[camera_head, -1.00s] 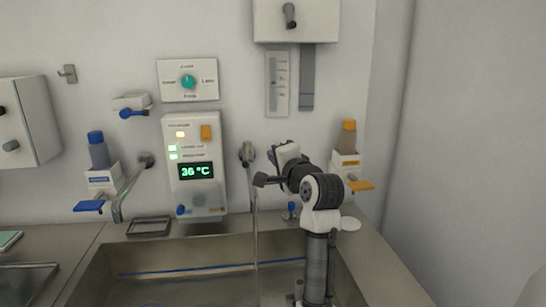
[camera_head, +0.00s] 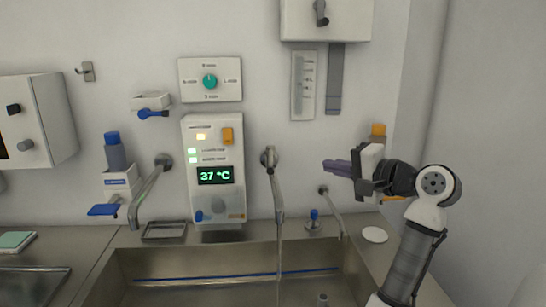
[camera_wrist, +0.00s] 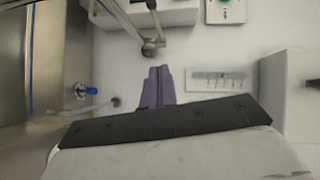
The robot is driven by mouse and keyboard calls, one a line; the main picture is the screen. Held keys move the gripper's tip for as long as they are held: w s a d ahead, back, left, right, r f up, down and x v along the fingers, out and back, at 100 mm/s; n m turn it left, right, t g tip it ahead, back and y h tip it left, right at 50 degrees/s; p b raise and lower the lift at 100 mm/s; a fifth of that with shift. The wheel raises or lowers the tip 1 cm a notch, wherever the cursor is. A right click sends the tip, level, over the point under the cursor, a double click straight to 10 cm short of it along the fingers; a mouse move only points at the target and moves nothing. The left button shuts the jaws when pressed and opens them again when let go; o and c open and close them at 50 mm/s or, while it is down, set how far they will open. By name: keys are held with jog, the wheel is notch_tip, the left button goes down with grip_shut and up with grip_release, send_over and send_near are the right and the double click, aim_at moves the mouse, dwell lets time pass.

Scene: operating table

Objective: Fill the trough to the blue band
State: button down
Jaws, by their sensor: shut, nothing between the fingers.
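The steel trough (camera_head: 200,262) is at the bottom of the head view. A blue band (camera_head: 180,280) runs along its back wall; it shows upright at the left of the wrist view (camera_wrist: 30,60). A thin stream falls from the middle spout (camera_head: 279,200) into the trough. I cannot tell the water level. The control panel (camera_head: 213,150) reads 37 °C, with lit lamps and an orange switch (camera_head: 227,135). My gripper (camera_head: 328,166) has purple fingers, shut and empty, right of the middle spout and apart from it. The fingers also show in the wrist view (camera_wrist: 158,75).
A left spout (camera_head: 150,190) and a small right spout (camera_head: 331,205) come from the wall. Dispensers with a blue lever (camera_head: 103,210) and an orange cap (camera_head: 378,129) flank the trough. A dial (camera_head: 210,81) is above the panel. A wall box (camera_head: 325,25) hangs above my gripper.

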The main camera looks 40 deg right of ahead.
jog(key=w+a+f+p, duration=0.2)
jog(key=w+a+p, duration=0.2)
jog(key=w, duration=0.7)
jog(key=shift+w+p, duration=0.4)
jog(key=shift+p, duration=0.15)
jog(key=shift+a, duration=0.1)
jog(key=shift+w+a+r+m+h+p, duration=0.1)
jog(key=shift+w+a+m+h+p, duration=0.4)
jog(key=shift+a, duration=0.4)
jog(key=shift+w+a+m+h+p, duration=0.15)
jog(key=shift+w+a+m+h, duration=0.25)
jog(key=shift+a+h, duration=0.4)
jog(key=shift+w+a+m+h, duration=0.3)
jog(key=shift+m+h, duration=0.1)
jog(key=shift+h, duration=0.2)
jog(key=shift+s+d, duration=0.1)
